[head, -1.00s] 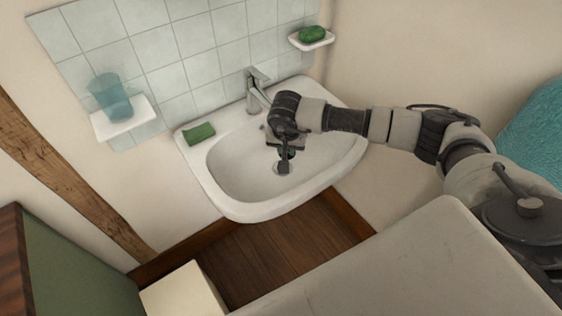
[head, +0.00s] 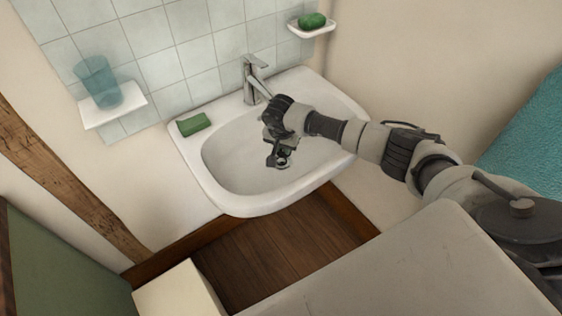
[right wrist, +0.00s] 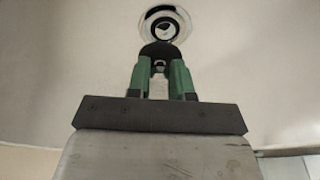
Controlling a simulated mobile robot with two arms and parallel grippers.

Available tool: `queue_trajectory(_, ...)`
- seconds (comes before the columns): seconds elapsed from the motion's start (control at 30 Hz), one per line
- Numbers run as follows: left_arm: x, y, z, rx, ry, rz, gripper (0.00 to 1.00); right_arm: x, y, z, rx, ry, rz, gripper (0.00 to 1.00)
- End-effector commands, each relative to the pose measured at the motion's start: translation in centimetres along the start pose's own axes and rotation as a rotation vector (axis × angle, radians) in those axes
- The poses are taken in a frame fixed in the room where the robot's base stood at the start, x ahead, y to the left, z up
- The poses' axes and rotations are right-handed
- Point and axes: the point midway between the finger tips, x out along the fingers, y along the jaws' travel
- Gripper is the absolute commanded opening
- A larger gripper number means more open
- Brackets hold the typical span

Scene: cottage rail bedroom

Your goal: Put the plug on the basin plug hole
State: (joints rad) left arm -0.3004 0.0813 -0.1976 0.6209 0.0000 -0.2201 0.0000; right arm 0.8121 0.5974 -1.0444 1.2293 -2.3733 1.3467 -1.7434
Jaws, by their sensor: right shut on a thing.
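The white basin (head: 222,165) is on the tiled wall, with its round metal-rimmed plug hole (head: 285,163) in the floor of the bowl. The plug hole also shows at the top of the right wrist view (right wrist: 165,12). My right gripper (head: 276,150) is low inside the bowl, just left of the plug hole in the head view. In the right wrist view its green fingers (right wrist: 162,75) are shut on the black plug (right wrist: 160,52). The plug overlaps the near edge of the hole's rim there; I cannot tell whether they touch. My left gripper is not in view.
The tap (head: 253,80) stands at the back of the basin, close behind my right wrist. A shelf with a blue cup (head: 98,82) and a dish with green soap (head: 312,21) are on the wall.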

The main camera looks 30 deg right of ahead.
Motion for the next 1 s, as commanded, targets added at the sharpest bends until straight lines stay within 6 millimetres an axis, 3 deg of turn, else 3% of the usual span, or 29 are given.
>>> queue_trajectory(0.17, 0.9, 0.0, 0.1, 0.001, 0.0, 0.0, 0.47, 0.7, -0.8, 0.3, 0.0, 0.001, 0.001, 0.0)
queue_trajectory(0.43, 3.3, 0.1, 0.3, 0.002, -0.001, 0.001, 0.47, 4.3, -0.7, 1.2, -0.001, 0.0, 0.001, 0.0)
queue_trajectory(0.83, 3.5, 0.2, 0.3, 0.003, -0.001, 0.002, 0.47, 4.7, -0.6, 1.2, -0.001, 0.002, 0.001, 0.0)
queue_trajectory(0.87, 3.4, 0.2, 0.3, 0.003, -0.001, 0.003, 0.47, 4.5, -0.6, 1.1, -0.001, 0.002, 0.001, 0.24)
queue_trajectory(1.0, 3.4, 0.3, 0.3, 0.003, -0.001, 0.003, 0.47, 4.5, -0.6, 1.1, -0.001, 0.001, 0.001, 0.45)
